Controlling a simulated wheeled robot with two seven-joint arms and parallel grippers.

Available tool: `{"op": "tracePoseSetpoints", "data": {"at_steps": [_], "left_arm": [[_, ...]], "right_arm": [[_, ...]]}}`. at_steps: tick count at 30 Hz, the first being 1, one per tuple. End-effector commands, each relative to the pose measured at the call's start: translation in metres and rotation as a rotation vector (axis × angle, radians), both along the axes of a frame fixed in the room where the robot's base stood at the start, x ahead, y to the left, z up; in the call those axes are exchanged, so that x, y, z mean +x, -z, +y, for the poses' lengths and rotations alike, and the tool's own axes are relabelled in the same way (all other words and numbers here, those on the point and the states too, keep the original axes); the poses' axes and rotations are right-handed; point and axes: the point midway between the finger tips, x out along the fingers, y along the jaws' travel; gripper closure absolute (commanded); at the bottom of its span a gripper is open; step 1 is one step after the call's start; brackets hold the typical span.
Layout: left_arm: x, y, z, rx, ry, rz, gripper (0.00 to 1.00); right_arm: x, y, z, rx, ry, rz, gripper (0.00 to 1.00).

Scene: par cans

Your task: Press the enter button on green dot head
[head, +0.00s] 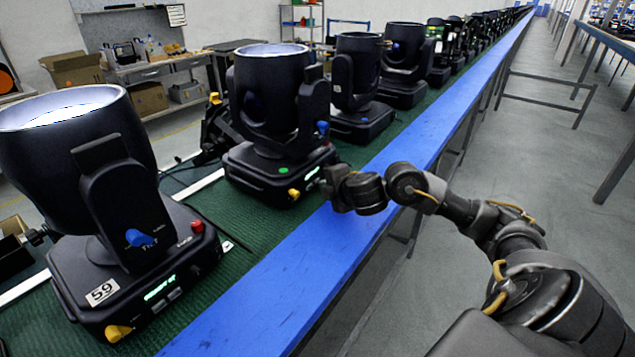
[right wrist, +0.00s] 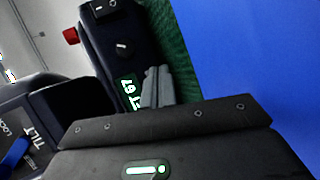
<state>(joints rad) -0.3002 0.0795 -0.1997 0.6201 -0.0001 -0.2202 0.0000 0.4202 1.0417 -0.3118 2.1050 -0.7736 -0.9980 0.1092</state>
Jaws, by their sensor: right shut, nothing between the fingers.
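The green dot head (head: 270,110) is a black par can standing second from the front in the head view, with a green dot (head: 256,188) on its base. A small lit panel (head: 312,173) and a yellow lever (head: 293,193) are on the base's right side. My right gripper (head: 330,190) is shut and empty beside that panel; the exact gap, or whether it touches, I cannot tell. The enter button is too small to make out. The right wrist view shows a lit strip (right wrist: 146,170) and a blue tilt lever (right wrist: 15,155). My left gripper is not in view.
A nearer head (head: 80,180) labelled 59 stands at the left. Several more heads (head: 357,80) line the green belt behind. A blue rail (head: 300,285) runs along the belt's right side, under my right arm.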

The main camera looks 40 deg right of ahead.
Motion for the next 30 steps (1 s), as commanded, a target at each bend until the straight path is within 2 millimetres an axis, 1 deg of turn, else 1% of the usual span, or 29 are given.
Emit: {"op": "tracePoseSetpoints", "data": {"at_steps": [17, 30], "left_arm": [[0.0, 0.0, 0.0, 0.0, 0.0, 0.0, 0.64], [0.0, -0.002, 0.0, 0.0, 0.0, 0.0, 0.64]], "right_arm": [[0.003, 0.0, 0.001, 0.0, -0.001, 0.0, 1.0], [-0.012, 0.0, -0.003, -0.001, 0.0, 0.0, 1.0]]}}
